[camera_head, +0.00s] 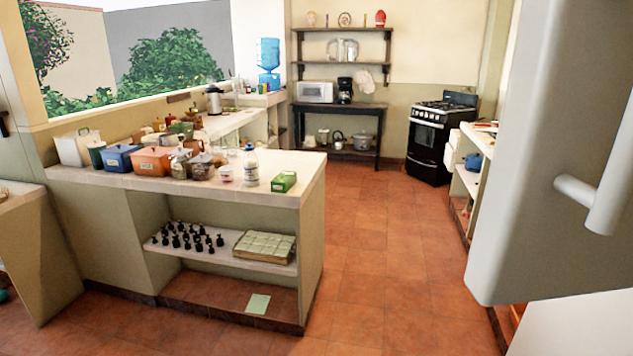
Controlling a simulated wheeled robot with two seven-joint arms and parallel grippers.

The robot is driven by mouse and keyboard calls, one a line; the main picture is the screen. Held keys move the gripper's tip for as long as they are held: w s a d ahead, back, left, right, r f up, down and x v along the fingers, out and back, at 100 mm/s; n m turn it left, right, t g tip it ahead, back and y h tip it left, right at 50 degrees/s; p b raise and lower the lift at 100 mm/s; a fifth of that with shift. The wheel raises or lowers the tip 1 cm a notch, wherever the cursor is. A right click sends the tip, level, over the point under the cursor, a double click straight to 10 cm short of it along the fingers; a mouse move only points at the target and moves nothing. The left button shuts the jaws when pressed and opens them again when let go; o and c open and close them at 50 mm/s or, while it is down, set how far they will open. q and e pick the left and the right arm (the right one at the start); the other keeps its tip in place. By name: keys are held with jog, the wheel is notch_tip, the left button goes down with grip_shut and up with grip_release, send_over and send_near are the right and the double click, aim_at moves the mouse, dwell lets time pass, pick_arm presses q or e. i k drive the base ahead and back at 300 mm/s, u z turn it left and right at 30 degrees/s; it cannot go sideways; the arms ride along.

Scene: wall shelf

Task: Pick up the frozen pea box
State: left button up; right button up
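A small green box (284,181), which looks like the frozen pea box, lies on the near right corner of the white counter (245,196). Its label is too small to read. Neither of my grippers shows in the head view.
Pots, jars and canisters crowd the counter to the left, including an orange container (151,161). Dark chess pieces and a board (264,246) sit on the shelf below. A large white door with a handle (550,150) fills the near right. Tiled floor (375,250) is clear beside the counter.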

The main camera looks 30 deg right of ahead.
aim_at(283, 182)
jog(key=z, duration=0.2)
jog(key=i, duration=1.55)
jog(key=u, duration=1.7)
jog(key=i, duration=0.95)
jog(key=z, duration=2.6)
jog(key=i, duration=1)
